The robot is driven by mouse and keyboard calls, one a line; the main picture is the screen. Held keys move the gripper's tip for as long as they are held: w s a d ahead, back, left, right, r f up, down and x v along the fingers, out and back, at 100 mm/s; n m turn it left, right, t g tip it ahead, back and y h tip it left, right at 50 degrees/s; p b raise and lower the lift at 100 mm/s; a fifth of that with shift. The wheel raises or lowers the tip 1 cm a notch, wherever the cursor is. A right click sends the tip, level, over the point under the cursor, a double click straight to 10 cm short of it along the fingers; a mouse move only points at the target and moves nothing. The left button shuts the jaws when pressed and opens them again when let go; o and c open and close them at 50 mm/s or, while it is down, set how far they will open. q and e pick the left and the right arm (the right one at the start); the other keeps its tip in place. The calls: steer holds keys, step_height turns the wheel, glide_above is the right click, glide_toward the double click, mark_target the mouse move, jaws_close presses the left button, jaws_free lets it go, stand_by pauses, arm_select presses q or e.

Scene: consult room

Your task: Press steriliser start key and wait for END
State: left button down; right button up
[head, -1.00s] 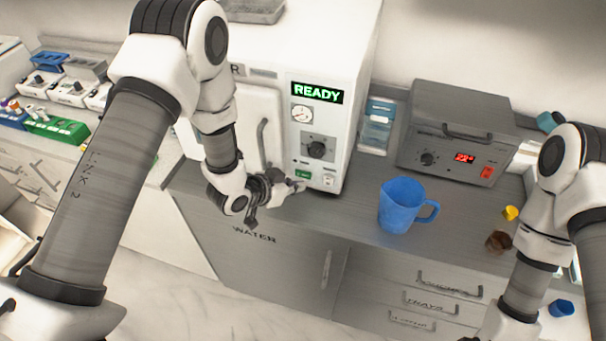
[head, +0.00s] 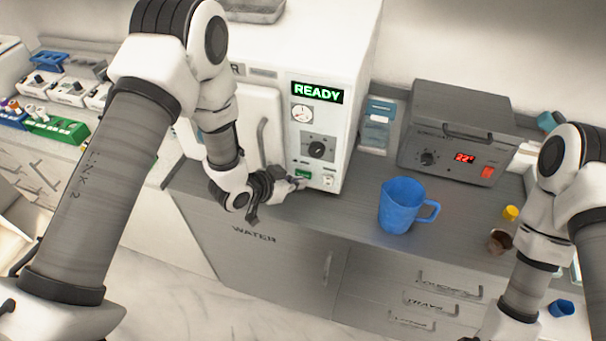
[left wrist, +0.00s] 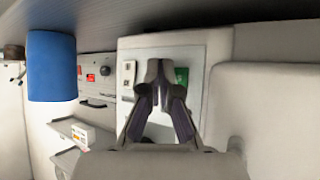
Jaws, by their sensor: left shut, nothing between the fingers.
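The white steriliser (head: 335,120) stands on the grey counter, and its display (head: 317,92) reads READY in green. The green start key (head: 303,174) sits low on its front panel, left of a small white switch (head: 328,181). My left gripper (head: 298,184) is shut and empty, its tips just below and in front of the green key. In the left wrist view, which looks upside down, the shut fingers (left wrist: 159,72) are beside the green key (left wrist: 181,75). I cannot tell whether they touch the panel. My right gripper is out of view.
A blue mug (head: 402,205) stands on the counter right of the steriliser. Behind it is a grey heater box (head: 458,130) with a red display. A yellow cup (head: 510,212) and a brown cup (head: 499,241) are near my right arm. The steriliser's door handle (head: 263,142) is close to my left gripper.

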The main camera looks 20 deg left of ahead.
arm_select(q)
steer(key=shift+w+r, duration=0.15)
steer(key=shift+w, duration=0.35)
stand_by(0.9)
steer(key=shift+s, duration=0.35)
steer(key=shift+s+a, duration=0.15)
steer(key=shift+s, duration=0.3)
steer(key=shift+s, duration=2.5)
steer(key=shift+f, duration=0.2)
